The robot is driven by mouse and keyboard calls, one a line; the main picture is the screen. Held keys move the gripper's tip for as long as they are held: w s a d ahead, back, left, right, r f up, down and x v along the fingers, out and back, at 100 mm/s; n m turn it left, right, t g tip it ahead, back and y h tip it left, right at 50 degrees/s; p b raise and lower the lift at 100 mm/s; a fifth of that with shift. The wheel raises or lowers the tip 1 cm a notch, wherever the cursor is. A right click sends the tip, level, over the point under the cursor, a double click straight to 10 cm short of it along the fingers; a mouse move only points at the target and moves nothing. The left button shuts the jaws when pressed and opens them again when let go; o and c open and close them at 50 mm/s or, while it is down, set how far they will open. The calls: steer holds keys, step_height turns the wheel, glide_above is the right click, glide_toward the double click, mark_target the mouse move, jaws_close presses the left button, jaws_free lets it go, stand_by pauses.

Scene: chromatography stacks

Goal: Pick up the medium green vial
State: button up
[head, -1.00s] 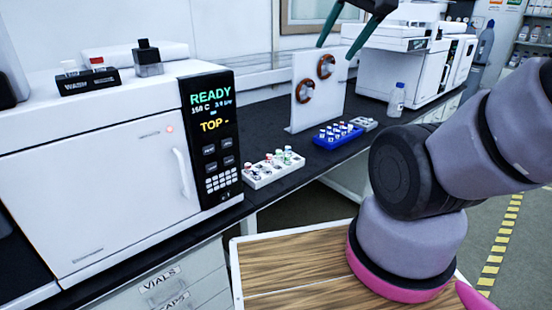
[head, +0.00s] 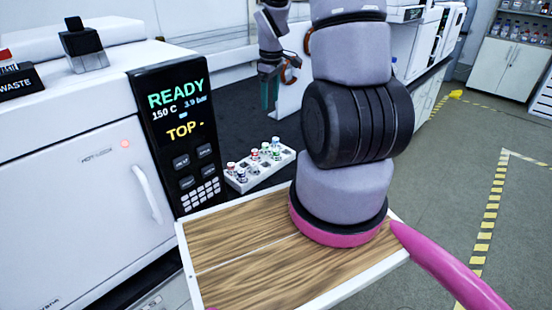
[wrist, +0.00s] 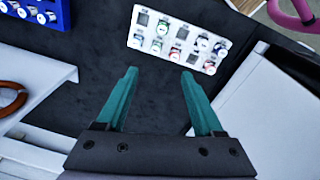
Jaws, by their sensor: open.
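The white vial rack (head: 262,182) stands on the dark bench right of the READY instrument, holding several vials with red, white, green and dark caps. Green-capped vials (head: 265,147) show in it. Which one is the medium green vial I cannot tell. In the wrist view the rack (wrist: 131,41) lies ahead of my fingertips, with green-toned caps (wrist: 157,46) in its near row. My gripper (wrist: 159,73) is open and empty, with its teal fingers apart above bare bench. In the head view my gripper (head: 269,92) hangs behind and above the rack, apart from it.
The white READY instrument (head: 85,170) is left of the rack. A blue rack (wrist: 62,12) sits upper left in the wrist view. A white panel (head: 290,98) with brown rings (wrist: 10,96) stands near my gripper. Dark bench between is clear.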

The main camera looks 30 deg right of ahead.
mark_target(276, 151)
steer(key=f+n, duration=0.1)
steer(key=f, duration=0.4)
steer(key=d+f+n, duration=0.1)
steer(key=f, duration=0.4)
steer(key=f+g, duration=0.1)
steer(key=f, duration=0.4)
steer(key=shift+s+d+f+n, duration=0.2)
steer(key=shift+d+f+n, duration=0.05)
steer(key=shift+d+n, duration=0.15)
steer(key=shift+d+f, duration=0.15)
steer(key=shift+f, duration=2.95)
jaws_close()
